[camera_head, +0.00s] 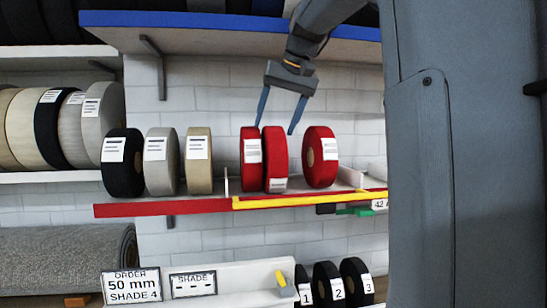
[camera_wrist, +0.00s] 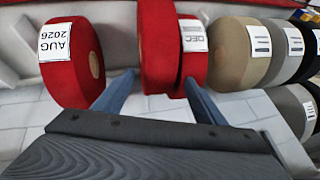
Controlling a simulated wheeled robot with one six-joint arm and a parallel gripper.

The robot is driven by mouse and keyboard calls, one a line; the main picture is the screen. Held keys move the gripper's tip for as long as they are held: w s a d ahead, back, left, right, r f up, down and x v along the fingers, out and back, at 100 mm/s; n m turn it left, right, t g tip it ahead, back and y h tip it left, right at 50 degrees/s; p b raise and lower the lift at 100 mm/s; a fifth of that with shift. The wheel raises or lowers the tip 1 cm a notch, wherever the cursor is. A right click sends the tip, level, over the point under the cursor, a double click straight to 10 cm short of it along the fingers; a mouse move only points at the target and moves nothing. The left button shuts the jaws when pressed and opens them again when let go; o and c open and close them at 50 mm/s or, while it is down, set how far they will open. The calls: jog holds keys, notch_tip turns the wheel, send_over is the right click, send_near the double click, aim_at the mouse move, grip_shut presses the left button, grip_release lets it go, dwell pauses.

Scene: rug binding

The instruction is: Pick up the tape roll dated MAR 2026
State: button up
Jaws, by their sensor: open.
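Three red tape rolls stand on the middle shelf. The right one (camera_head: 319,157) reads AUG 2026 in the wrist view, where it is at the left (camera_wrist: 72,75). The left one (camera_head: 248,172) reads DEC on the visible part of its label in the wrist view (camera_wrist: 196,62). The middle roll (camera_head: 275,155) stands close against it; its label is low on the rim, unreadable in the head view and hidden in the wrist view (camera_wrist: 157,50). No MAR 2026 label is legible. My gripper (camera_head: 275,129) is open and empty, its fingertips at the middle roll's top, one to each side (camera_wrist: 158,78).
A white divider (camera_head: 226,181) separates the red rolls from black, grey and tan rolls on the left. A blue-edged shelf (camera_head: 200,20) hangs above. A yellow strip (camera_head: 300,200) edges the shelf front. There is a gap between the middle and right red rolls.

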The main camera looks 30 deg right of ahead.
grip_shut()
dwell(0.3)
jog(key=shift+r, duration=0.2)
